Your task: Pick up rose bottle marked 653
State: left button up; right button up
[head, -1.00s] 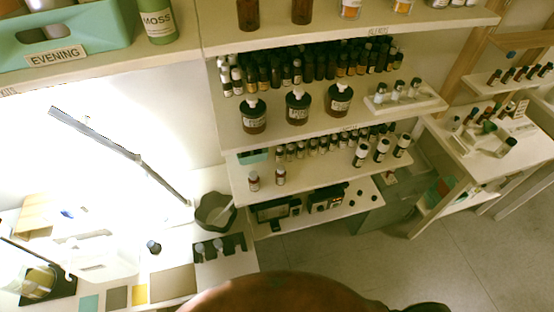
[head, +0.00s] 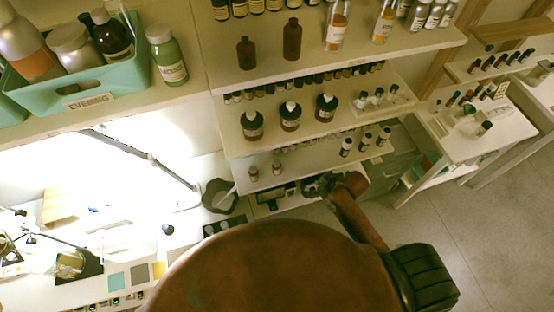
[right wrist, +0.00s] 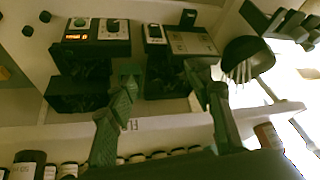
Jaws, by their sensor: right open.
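No label reading 653 or rose can be made out, so I cannot tell which bottle it is. Small dark bottles (head: 290,92) stand in rows on the middle shelf, behind several larger brown bottles with white caps (head: 290,117). Two small bottles (head: 253,173) with pale labels stand on the shelf below. My right gripper (head: 318,186) is small and partly hidden by my arm, near the lowest shelf. In the right wrist view its fingers (right wrist: 163,88) are apart with nothing between them. Bottle tops (right wrist: 68,168) show along that view's bottom edge. My left gripper is out of view.
Dark devices (right wrist: 95,40) sit on the low shelf close to my right fingers. A dark bowl (head: 219,195) stands left of the shelves. A green crate (head: 75,75) is at upper left. A white side table (head: 470,145) stands right; the floor (head: 500,230) there is clear.

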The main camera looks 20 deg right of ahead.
aim_at(279, 165)
jog(key=s+a+r+n+p, duration=0.1)
jog(key=a+r, duration=0.1)
jog(key=r, duration=0.4)
jog(key=s+a+r+n+p, duration=0.1)
jog(key=s+a+r, duration=0.1)
jog(key=r, duration=0.4)
jog(key=shift+y, duration=0.4)
jog(key=w+a+p, duration=0.1)
jog(key=w+a, duration=0.1)
jog(key=w, duration=0.1)
jog(key=w+a+p, duration=0.1)
jog(key=w+a, duration=0.1)
jog(key=w, duration=0.1)
jog(key=w+a+p, duration=0.1)
jog(key=w+a, duration=0.1)
jog(key=w, duration=0.1)
jog(key=shift+w+a+r, duration=0.2)
jog(key=shift+a+r, duration=0.1)
jog(key=shift+r, duration=0.05)
jog(key=shift+w+a+f, duration=0.2)
jog(key=shift+w+f, duration=0.05)
jog(key=shift+w, duration=0.1)
jog(key=shift+p+x, duration=0.45)
jog(key=shift+x, duration=1.9)
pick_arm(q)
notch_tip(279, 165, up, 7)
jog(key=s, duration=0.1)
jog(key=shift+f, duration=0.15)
